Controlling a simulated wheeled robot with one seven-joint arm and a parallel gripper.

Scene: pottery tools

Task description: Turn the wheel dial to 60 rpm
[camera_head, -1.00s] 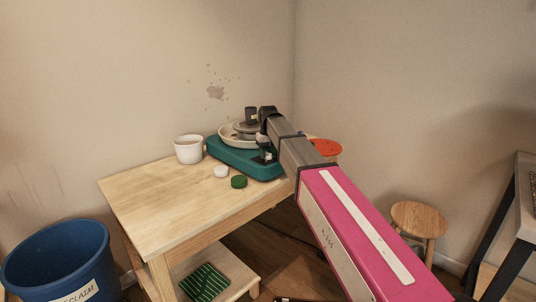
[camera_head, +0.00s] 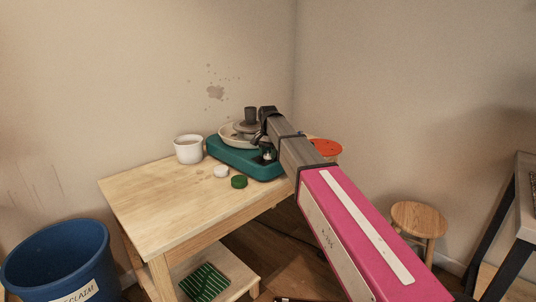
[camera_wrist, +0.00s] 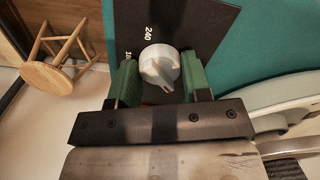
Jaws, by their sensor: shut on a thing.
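The wheel dial (camera_wrist: 160,62) is a light grey round knob with a raised grip bar, on a dark panel (camera_wrist: 205,25) of the teal wheel base (camera_wrist: 265,55). The printed mark "240" shows just above the dial, and a partly hidden mark is at its left. My gripper (camera_wrist: 158,72) has its green-padded fingers on either side of the knob and is shut on it. A small red mark shows at the knob's lower edge. The 60 mark cannot be made out. In the head view, the teal pottery wheel (camera_head: 232,160) is on the wooden table, and my arm partly covers its right side.
A white cup (camera_head: 188,150), a small white round piece (camera_head: 221,171) and a green round piece (camera_head: 239,182) are on the wooden table (camera_head: 160,200). An orange-red disc (camera_head: 327,147) is behind my arm. A blue bucket (camera_head: 58,265) and a stool (camera_head: 419,220) stand on the floor.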

